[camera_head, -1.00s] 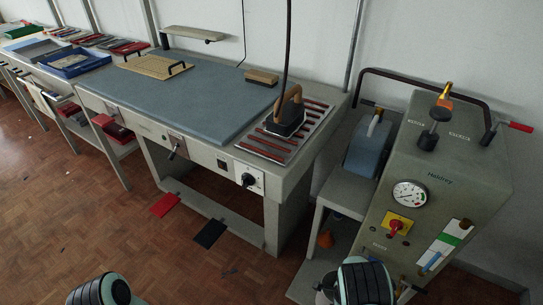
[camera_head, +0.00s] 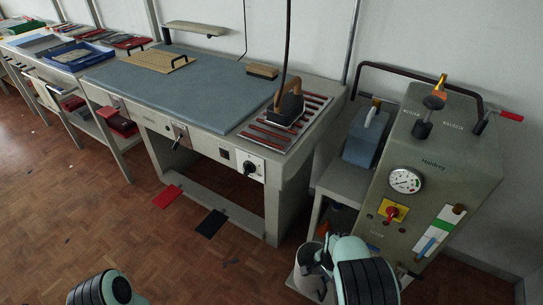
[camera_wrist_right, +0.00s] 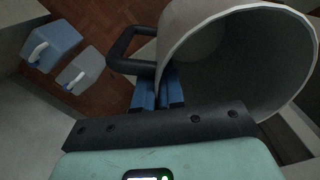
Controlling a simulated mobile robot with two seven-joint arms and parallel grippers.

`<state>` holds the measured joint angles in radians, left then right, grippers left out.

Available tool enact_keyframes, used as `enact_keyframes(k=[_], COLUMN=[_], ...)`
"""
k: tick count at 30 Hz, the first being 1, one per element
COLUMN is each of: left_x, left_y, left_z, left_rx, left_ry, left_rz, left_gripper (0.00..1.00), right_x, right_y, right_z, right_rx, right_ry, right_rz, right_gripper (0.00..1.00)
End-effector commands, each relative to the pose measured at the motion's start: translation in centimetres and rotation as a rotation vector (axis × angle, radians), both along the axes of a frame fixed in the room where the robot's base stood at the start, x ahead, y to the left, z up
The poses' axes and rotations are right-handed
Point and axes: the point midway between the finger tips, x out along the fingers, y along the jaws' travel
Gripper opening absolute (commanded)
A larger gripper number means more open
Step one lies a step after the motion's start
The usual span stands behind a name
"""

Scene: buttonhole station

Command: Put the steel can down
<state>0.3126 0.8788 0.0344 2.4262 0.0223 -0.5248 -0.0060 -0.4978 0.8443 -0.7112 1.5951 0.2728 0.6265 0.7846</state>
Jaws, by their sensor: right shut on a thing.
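The steel can (camera_head: 308,276) is a light grey, open-topped can low in front of the steam unit in the head view. My right arm covers part of it. In the right wrist view the can (camera_wrist_right: 235,60) fills the upper right with its mouth towards the camera, and a black handle sticks out on its left. My right gripper (camera_wrist_right: 158,92) has its blue fingers shut on the can at its near wall, beside the handle. It also shows at the can's rim in the head view (camera_head: 327,258). I cannot tell whether the can's base touches anything. My left gripper is out of view.
The grey steam unit (camera_head: 435,165) stands close on the right. A blue container (camera_head: 364,138) sits on the low shelf (camera_head: 345,180) beside it. The ironing table (camera_head: 190,90) is behind. Red (camera_head: 167,196) and black (camera_head: 211,223) pedals lie below it. Parquet floor at left is mostly clear.

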Motion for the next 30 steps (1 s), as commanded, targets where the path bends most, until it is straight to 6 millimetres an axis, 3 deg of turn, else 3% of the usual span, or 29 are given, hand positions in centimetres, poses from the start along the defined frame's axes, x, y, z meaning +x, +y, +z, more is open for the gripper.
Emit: enact_keyframes(k=[1,6,15,30], left_x=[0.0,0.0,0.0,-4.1], left_y=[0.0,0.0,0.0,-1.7], left_z=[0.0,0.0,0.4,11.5], left_rx=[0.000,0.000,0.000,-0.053], left_ry=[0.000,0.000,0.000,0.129], left_rz=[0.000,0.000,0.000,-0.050], left_gripper=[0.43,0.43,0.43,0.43], right_x=[0.9,1.7,1.2,-0.5], right_y=[0.7,1.3,0.1,0.3], right_z=[2.7,10.8,20.4,25.6], right_rx=[0.005,0.003,-0.001,0.001], right_ry=[-0.015,-0.014,-0.004,0.005], right_rz=[0.119,0.544,1.006,0.995], right_gripper=[0.00,0.00,0.00,0.00])
